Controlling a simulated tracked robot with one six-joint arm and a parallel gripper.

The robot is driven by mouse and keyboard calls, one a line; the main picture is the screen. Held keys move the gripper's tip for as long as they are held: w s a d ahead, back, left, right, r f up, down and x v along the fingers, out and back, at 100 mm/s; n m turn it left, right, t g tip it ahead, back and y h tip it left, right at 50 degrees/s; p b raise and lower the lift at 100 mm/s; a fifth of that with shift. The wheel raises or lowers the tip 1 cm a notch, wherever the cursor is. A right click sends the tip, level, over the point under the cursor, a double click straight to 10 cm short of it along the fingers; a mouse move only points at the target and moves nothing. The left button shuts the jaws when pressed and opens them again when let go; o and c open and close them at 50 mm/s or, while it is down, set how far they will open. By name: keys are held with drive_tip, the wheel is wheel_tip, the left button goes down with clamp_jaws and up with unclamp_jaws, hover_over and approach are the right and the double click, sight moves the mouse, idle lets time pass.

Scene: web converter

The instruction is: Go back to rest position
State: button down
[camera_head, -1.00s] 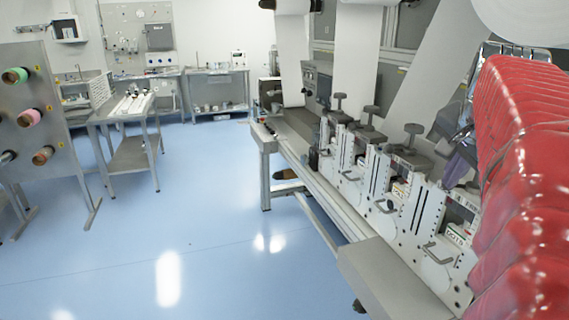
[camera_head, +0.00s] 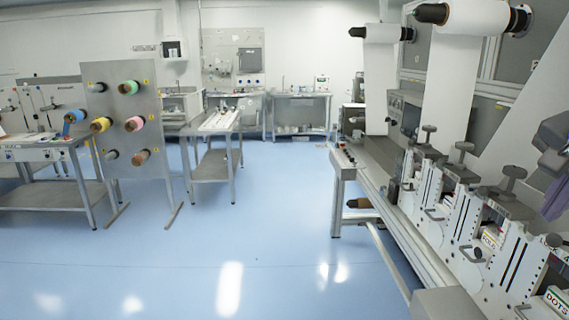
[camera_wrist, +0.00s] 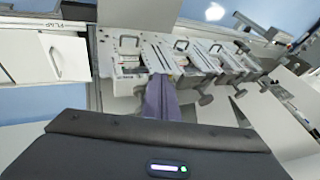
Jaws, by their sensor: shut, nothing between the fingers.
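The web converter (camera_head: 400,215) fills the right side, with white web (camera_head: 448,85) running down from rolls. A spool rack (camera_head: 130,100) and a control table (camera_head: 50,185) stand left. A narrow table (camera_head: 215,150) stands behind. Blue floor (camera_head: 260,240) lies clear between.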

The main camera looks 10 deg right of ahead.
drive_tip(key=w+a+f+n+t+y, duration=0.1)
drive_tip(key=w+a+f+n, duration=0.25)
drive_tip(key=a, duration=0.25)
drive_tip(key=w+a+f+n+y, duration=0.1)
drive_tip(key=w+a+f+n, duration=0.15)
drive_tip(key=w+a, duration=0.35)
drive_tip(key=s+a+f+n+y, duration=0.1)
drive_tip(key=s+a+f+n, duration=0.4)
drive_tip(key=a+f, duration=0.4)
drive_tip(key=s+a+f+n+y, duration=0.2)
drive_tip(key=s+a+f+n, duration=0.3)
drive_tip(key=a+f, duration=0.5)
drive_tip(key=shift+a+f+n, duration=0.3)
drive_tip(key=shift+a+n, duration=0.7)
drive_tip(key=shift+n, duration=0.2)
